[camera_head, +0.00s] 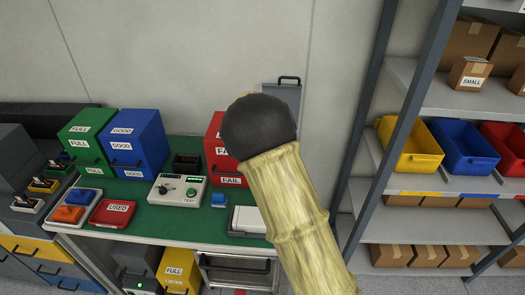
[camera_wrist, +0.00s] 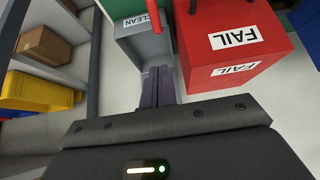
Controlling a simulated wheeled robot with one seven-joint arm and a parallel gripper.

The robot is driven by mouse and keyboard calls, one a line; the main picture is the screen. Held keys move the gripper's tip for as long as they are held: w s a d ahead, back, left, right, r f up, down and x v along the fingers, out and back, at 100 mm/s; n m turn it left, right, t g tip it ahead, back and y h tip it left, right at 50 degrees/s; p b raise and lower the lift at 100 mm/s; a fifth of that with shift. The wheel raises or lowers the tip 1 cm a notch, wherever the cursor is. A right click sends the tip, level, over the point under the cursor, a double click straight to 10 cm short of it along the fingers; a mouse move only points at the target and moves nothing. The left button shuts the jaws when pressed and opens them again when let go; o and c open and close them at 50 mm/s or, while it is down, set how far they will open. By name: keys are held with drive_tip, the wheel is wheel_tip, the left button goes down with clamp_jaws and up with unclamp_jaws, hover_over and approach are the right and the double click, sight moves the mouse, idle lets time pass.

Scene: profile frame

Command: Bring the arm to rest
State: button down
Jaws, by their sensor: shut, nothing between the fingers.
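My gripper (camera_wrist: 158,72) shows in the wrist view as dark fingers pressed together, shut and empty. In the head view my arm (camera_head: 285,190) rises from the bottom, right of centre, with a pale, bamboo-like link and a black rounded joint. The gripper itself is not visible there. The arm partly hides the red FAIL box (camera_head: 217,155) and the bench's right end.
A green-topped bench (camera_head: 150,218) holds a green box (camera_head: 88,135), a blue box (camera_head: 137,140), a TEST device (camera_head: 178,190) and a red USED tray (camera_head: 113,213). Shelving at right holds yellow (camera_head: 408,150), blue and red bins and cartons. Bare wall lies behind the bench.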

drive_tip(key=s+d+g, duration=0.1)
drive_tip(key=s+d, duration=0.2)
drive_tip(key=s, duration=0.8)
drive_tip(key=s+d+r+n+g, duration=0.1)
drive_tip(key=s+d+g, duration=0.1)
drive_tip(key=s, duration=0.9)
drive_tip(key=s+d+r+g+y, duration=0.1)
drive_tip(key=s+d, duration=0.3)
drive_tip(key=s, duration=0.7)
drive_tip(key=shift+s+d+r+n, duration=0.15)
drive_tip(key=shift+d+r+n, duration=0.1)
drive_tip(key=shift+d+n, duration=0.15)
